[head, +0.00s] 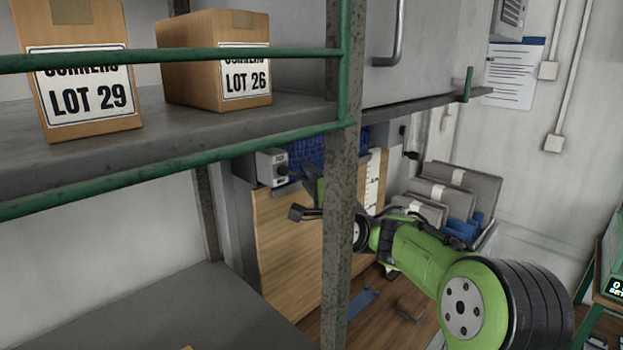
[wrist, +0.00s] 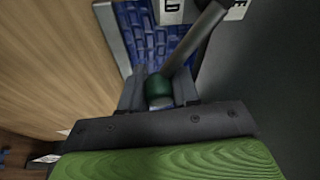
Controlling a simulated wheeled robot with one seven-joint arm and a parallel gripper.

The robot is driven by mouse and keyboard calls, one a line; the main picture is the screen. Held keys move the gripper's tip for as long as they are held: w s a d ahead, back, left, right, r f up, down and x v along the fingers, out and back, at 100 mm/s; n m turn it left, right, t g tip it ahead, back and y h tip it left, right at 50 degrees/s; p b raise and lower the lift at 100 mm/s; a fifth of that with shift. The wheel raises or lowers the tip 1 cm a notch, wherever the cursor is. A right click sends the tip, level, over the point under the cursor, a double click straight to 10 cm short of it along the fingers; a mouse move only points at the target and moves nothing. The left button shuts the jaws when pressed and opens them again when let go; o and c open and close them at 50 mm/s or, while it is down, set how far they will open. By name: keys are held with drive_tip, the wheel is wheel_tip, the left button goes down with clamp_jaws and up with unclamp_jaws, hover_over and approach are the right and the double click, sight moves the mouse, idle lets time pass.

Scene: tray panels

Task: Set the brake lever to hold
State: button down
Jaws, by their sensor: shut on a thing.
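In the wrist view, the brake lever (wrist: 203,35) is a grey bar rising to the upper right from a dark green grip (wrist: 158,86). My gripper (wrist: 160,95) is shut on this green grip, with one dark finger on each side of it. White labels (wrist: 172,11) with black characters, cut off by the frame edge, stand near the lever's far end. In the head view my gripper (head: 300,197) is at the wooden panel, partly behind a grey post. I cannot make out the lever there, and its setting cannot be read.
A speckled post (head: 340,240) stands in front of my gripper. Left is a shelf (head: 200,130) with green rails and two cartons. A grey box with a black knob (head: 270,167) is close to the gripper. Grey files (head: 455,190) stand behind my arm. A blue panel (wrist: 150,40) lies behind the lever.

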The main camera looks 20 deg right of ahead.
drive_tip(key=c, duration=0.9)
unclamp_jaws()
drive_tip(key=shift+a, duration=0.1)
drive_tip(key=shift+o, duration=0.2)
drive_tip(key=s+f+b, duration=0.1)
drive_tip(key=s+b, duration=0.1)
drive_tip(key=s, duration=0.5)
drive_tip(key=shift+s+d, duration=0.2)
drive_tip(key=shift+d, duration=0.05)
